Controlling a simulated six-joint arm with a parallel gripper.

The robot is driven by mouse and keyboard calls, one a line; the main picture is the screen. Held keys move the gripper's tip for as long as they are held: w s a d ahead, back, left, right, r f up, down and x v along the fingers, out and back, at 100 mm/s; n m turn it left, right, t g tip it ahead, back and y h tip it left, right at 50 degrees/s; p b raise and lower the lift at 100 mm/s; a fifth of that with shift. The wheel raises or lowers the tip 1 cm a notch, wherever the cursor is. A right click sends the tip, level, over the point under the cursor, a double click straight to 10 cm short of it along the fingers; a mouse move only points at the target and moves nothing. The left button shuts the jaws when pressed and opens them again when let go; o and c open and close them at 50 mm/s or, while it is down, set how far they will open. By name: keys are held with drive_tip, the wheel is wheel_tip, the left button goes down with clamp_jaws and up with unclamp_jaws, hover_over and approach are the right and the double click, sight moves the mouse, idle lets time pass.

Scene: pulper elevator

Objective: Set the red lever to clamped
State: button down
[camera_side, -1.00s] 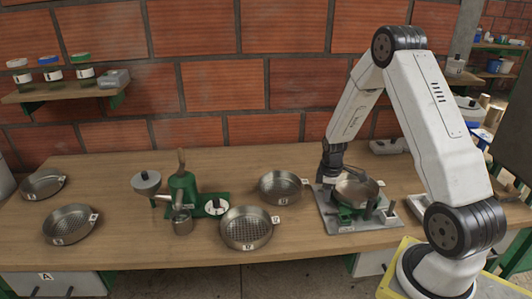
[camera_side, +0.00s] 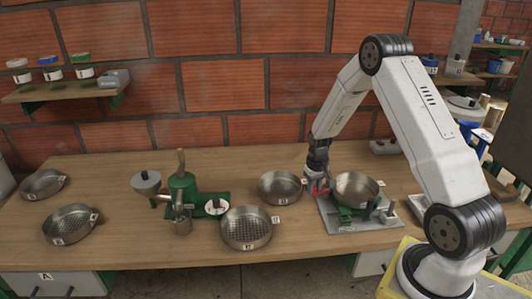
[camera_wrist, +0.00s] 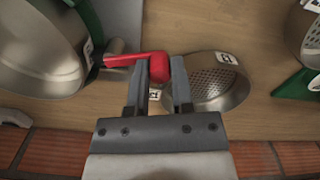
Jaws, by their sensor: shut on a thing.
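The red lever (camera_side: 319,187) shows at the left edge of the grey base plate (camera_side: 332,215), beside a metal pan (camera_side: 357,187) on a green stand (camera_side: 344,213). My gripper (camera_side: 316,178) is at the lever from above and behind. In the wrist view, my gripper (camera_wrist: 162,78) is shut on the rounded end of the red lever (camera_wrist: 150,67). The lever's arm runs left from the jaws towards the pan (camera_wrist: 40,60). Its pivot is partly hidden, and I see no readable clamp marking.
A perforated pan (camera_side: 280,187) stands just left of the lever; it is close to my jaws in the wrist view (camera_wrist: 213,82). Another perforated pan (camera_side: 246,228) and the green pulper (camera_side: 183,190) stand further left. The brick wall (camera_side: 210,85) is behind the table.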

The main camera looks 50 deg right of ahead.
drive_tip(key=shift+w+d+m, duration=0.25)
drive_tip(key=shift+w+m, duration=0.1)
drive_tip(key=shift+m, duration=0.5)
drive_tip(key=shift+w+d+m, duration=0.25)
drive_tip(key=shift+w+m, duration=0.05)
drive_tip(key=shift+m, duration=0.55)
drive_tip(key=shift+c, duration=2.4)
unclamp_jaws()
drive_tip(key=shift+r, duration=0.1)
wheel_tip(320, 180, up, 8)
